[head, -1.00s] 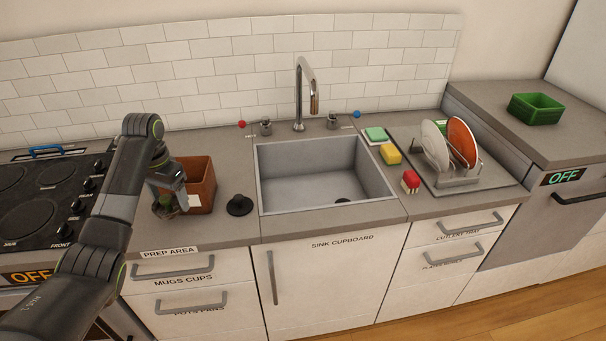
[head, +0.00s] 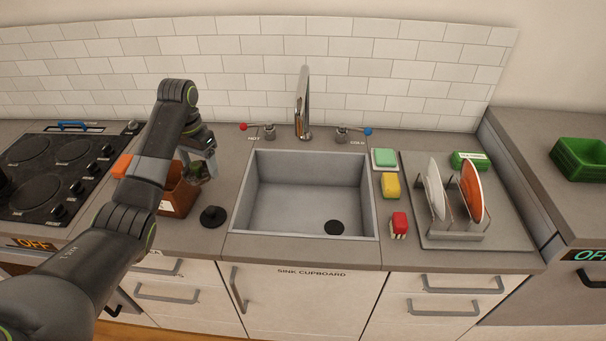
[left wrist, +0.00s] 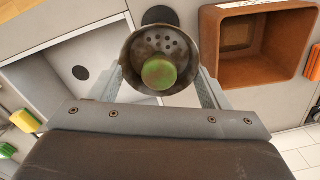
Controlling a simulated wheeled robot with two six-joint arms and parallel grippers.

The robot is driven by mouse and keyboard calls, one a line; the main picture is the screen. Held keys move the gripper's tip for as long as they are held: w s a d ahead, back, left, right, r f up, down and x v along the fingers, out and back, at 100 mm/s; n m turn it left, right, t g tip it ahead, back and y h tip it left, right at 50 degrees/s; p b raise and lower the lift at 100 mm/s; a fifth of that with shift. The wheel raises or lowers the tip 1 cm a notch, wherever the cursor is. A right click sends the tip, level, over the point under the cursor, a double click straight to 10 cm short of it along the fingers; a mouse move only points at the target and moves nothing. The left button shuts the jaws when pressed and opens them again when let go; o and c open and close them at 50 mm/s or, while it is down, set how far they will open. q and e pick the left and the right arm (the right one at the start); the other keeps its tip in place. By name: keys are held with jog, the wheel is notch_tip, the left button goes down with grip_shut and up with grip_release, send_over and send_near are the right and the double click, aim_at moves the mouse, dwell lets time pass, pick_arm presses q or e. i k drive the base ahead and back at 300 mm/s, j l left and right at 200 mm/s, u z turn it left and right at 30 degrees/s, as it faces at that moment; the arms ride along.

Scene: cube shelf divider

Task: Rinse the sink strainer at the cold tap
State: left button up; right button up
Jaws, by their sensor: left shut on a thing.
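The sink strainer (left wrist: 160,57) is a round metal cup with holes. A round green lump (left wrist: 159,72) lies in it. My left gripper (head: 203,165) is shut on the strainer, which shows small and dark in the head view (head: 199,174). It is held above the counter beside the brown box (head: 178,195), left of the sink. The grey sink (head: 243,205) is empty, with a dark drain (head: 334,227). The chrome tap (head: 303,105) stands behind it. The cold handle (head: 342,132) has a blue ball; the hot handle (head: 269,132) has a red one. My right gripper is out of view.
A black plug (head: 213,217) lies on the counter between box and sink. Right of the sink are a green-topped block (head: 384,158), a yellow sponge (head: 391,185), a red brush (head: 399,224) and a dish rack (head: 455,236) with plates. The hob (head: 45,180) is far left.

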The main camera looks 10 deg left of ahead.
aim_at(343, 127)
jog(key=i+l+u, duration=0.1)
jog(key=l, duration=0.2)
jog(key=i+l+u, duration=0.1)
jog(key=i+l, duration=0.15)
jog(key=i+l+u, duration=0.1)
jog(key=l, duration=0.3)
jog(key=i+l, duration=0.2)
jog(key=i+l+u, duration=0.15)
jog(key=i, duration=0.1)
